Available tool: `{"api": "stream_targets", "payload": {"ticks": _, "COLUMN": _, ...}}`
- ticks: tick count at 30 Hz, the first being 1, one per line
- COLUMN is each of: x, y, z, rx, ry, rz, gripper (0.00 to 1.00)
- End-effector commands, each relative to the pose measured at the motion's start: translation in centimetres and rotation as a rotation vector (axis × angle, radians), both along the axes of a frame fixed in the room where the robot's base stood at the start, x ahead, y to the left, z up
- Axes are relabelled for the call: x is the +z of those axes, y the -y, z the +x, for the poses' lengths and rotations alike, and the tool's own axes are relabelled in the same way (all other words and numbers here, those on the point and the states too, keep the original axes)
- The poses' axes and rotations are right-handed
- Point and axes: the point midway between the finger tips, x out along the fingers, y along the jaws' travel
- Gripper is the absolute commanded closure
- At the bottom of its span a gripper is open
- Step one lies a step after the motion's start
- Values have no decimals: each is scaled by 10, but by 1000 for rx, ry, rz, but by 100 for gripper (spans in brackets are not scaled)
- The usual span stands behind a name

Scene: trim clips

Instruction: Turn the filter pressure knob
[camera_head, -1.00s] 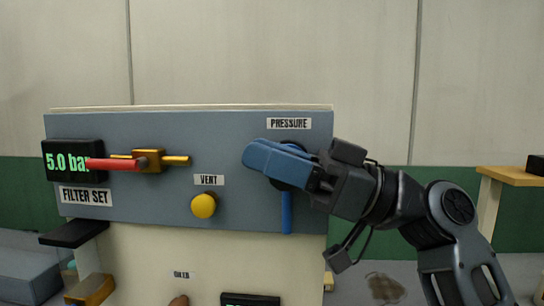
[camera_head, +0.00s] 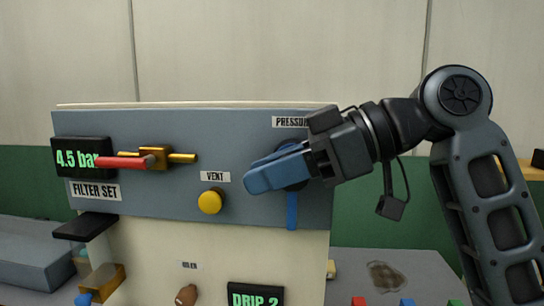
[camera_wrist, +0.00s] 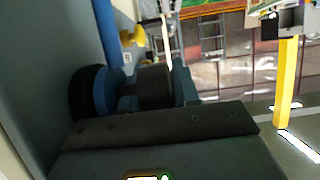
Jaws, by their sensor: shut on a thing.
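The pressure knob (camera_wrist: 106,90) is a round blue and black part standing out from the panel in the wrist view. In the head view it lies under the PRESSURE label (camera_head: 290,122) and is mostly hidden by my gripper (camera_head: 275,169). My gripper is shut on the knob, its blue fingers reaching across it from the right and sloping down to the left. The filter display (camera_head: 80,157) reads 4.5 bar, its end partly covered by a red lever.
A red and brass valve lever (camera_head: 125,162) sticks out beside the display. A yellow VENT button (camera_head: 210,201) sits left of my gripper. A blue strip (camera_head: 292,211) runs down below the knob. A lower display (camera_head: 255,297) shows DRIP 2.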

Motion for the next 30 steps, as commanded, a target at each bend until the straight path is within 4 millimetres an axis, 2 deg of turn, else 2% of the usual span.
{"api": "stream_targets", "payload": {"ticks": 9, "x": 0, "y": 0, "z": 1, "rx": -2, "ry": -2, "rz": -69, "gripper": 100}}
{"api": "stream_targets", "payload": {"ticks": 21, "x": -1, "y": 0, "z": 1, "rx": -2, "ry": -2, "rz": -72, "gripper": 100}}
{"api": "stream_targets", "payload": {"ticks": 22, "x": -1, "y": 0, "z": 1, "rx": -1, "ry": -1, "rz": -72, "gripper": 67}}
{"api": "stream_targets", "payload": {"ticks": 23, "x": -1, "y": 0, "z": 1, "rx": -1, "ry": -1, "rz": -72, "gripper": 64}}
{"api": "stream_targets", "payload": {"ticks": 30, "x": -1, "y": 0, "z": 0, "rx": 0, "ry": -1, "rz": -72, "gripper": 64}}
